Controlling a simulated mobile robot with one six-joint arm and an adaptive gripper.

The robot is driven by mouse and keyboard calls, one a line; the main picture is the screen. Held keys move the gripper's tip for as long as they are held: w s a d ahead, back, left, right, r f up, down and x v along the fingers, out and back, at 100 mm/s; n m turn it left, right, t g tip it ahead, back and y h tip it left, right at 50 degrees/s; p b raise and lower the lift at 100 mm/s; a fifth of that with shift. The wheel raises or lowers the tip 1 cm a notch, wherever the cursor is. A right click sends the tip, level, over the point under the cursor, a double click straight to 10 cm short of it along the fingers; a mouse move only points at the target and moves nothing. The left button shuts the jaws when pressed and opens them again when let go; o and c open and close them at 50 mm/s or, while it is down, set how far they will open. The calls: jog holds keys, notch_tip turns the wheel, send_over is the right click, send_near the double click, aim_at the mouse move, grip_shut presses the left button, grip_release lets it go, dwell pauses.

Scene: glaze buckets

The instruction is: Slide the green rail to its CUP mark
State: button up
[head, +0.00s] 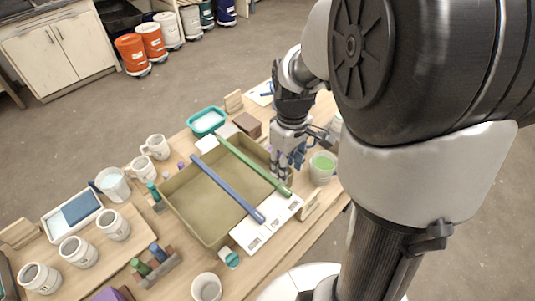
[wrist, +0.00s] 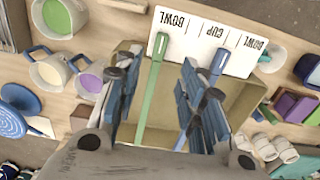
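The green rail (head: 250,162) lies across the shallow olive tray (head: 178,207), with a blue rail (head: 222,187) beside it. A white strip (head: 268,222) along one tray edge reads BOWL, CUP, BOWL upside down in the wrist view (wrist: 198,30). There the green rail (wrist: 151,95) ends near the left BOWL mark, left of CUP. The blue rail (wrist: 217,62) ends near CUP, toward the right BOWL. My gripper (head: 285,172) is above the green rail's strip end. In the wrist view its fingers (wrist: 160,65) are apart, with the green rail showing between them; contact cannot be told.
A cup of green glaze (head: 323,166) stands right of my gripper. A teal tub (head: 206,121) and a brown block (head: 247,125) are behind the tray. Several white mugs (head: 114,225) stand at left, and small bottles on a rack (head: 155,262) are in front.

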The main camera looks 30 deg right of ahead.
aim_at(285, 189)
notch_tip(285, 189, down, 10)
jog(key=shift+r+b, duration=0.25)
jog(key=shift+b, duration=0.95)
jog(key=shift+c, duration=0.2)
grip_shut()
